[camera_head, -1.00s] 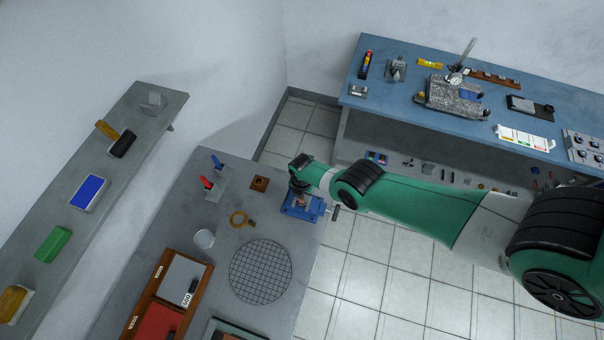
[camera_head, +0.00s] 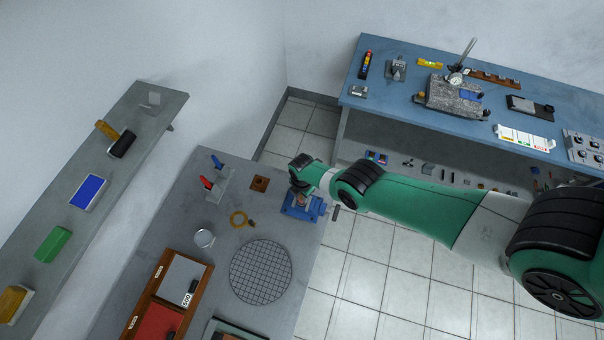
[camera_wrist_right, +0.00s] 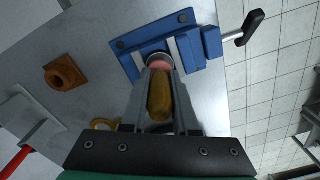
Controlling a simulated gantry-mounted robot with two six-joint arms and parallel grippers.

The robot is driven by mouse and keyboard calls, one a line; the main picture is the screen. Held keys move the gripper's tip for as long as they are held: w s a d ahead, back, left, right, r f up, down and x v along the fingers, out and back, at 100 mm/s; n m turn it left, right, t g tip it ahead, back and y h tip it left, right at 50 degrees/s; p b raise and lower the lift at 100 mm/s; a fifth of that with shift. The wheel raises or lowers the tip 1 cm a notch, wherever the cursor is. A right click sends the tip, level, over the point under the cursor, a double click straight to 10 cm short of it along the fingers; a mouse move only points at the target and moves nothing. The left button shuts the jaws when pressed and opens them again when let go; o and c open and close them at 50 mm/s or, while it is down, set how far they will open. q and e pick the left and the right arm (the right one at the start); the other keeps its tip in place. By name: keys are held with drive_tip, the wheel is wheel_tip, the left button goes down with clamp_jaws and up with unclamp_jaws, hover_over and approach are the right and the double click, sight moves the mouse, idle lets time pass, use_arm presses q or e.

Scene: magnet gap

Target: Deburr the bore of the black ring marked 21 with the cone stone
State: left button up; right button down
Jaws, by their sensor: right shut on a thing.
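My right gripper (camera_wrist_right: 160,88) is shut on the cone stone's yellow-brown handle (camera_wrist_right: 160,98) in the right wrist view. The pink stone end (camera_wrist_right: 160,68) points into or against a dark round rim (camera_wrist_right: 153,58) at the blue vise (camera_wrist_right: 155,32). The rim appears to be the black ring; its mark 21 is not readable, and how deep the stone sits cannot be told. In the head view my right gripper (camera_head: 299,190) is over the blue vise (camera_head: 303,209) at the bench's right edge. My left gripper is not in view.
A brown block with a hole (camera_head: 260,183), a yellow magnifier (camera_head: 240,219), a round cup (camera_head: 204,239) and red and blue-handled tools (camera_head: 206,183) lie left of the vise. A gridded disc (camera_head: 261,271) lies in front. The vise handle (camera_wrist_right: 245,27) sticks out over the floor.

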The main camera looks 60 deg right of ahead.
drive_tip(key=n, duration=0.7)
drive_tip(key=m, duration=0.7)
drive_tip(key=n, duration=0.7)
